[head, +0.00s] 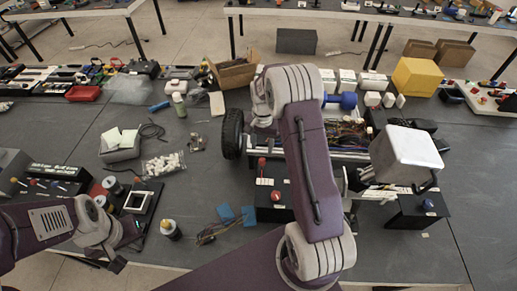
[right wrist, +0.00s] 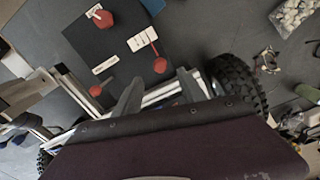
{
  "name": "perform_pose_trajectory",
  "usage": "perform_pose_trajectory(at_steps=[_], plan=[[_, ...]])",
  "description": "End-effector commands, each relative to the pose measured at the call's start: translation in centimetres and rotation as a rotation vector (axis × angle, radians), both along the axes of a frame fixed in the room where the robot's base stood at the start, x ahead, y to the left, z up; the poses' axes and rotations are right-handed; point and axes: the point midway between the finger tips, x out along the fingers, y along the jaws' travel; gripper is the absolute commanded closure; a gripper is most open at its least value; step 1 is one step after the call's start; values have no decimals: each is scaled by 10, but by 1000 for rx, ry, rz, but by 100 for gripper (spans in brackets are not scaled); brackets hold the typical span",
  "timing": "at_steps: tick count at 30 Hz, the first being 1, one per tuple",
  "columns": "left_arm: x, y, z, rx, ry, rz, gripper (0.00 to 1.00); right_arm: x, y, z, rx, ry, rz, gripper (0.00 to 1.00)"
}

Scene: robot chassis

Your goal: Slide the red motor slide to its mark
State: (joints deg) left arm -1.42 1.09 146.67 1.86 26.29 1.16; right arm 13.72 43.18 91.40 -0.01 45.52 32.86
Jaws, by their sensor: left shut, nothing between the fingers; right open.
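A black panel (right wrist: 83,42) holds several red-topped controls, each beside a white label. One is a round red knob (right wrist: 104,19), one is a red knob on a stem (right wrist: 158,65), and one is a red knob (right wrist: 98,89) near the gripper's left finger. I cannot tell which is the motor slide or its mark. In the head view the panel shows two of them, a red-topped lever (head: 262,163) and a red knob (head: 276,196). My right gripper (right wrist: 163,80) is open beside the panel, its fingers empty. My left gripper (head: 112,263) is shut and empty at the lower left.
A black wheel (head: 232,133) stands at the chassis's left side. A silver box (head: 405,155) stands right of my right arm.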

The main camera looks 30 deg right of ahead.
Motion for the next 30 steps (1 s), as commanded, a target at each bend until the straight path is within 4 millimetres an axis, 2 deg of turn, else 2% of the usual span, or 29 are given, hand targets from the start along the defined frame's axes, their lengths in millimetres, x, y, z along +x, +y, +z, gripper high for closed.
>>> perform_pose_trajectory(at_steps=[5,12,18,27,28,30], plan=[[0,0,3,0,1,0,100,0,0,-9,1,2,0,52],[0,0,25,0,0,0,100,-1,0,-56,2,4,1,52],[0,0,34,0,0,0,100,0,0,-85,1,1,1,52],[0,0,33,0,0,0,100,0,0,-92,-1,-2,1,52],[0,0,33,0,0,0,100,0,0,-92,-1,-2,1,55],[0,0,33,0,0,0,100,0,0,-92,-1,-2,1,74]])
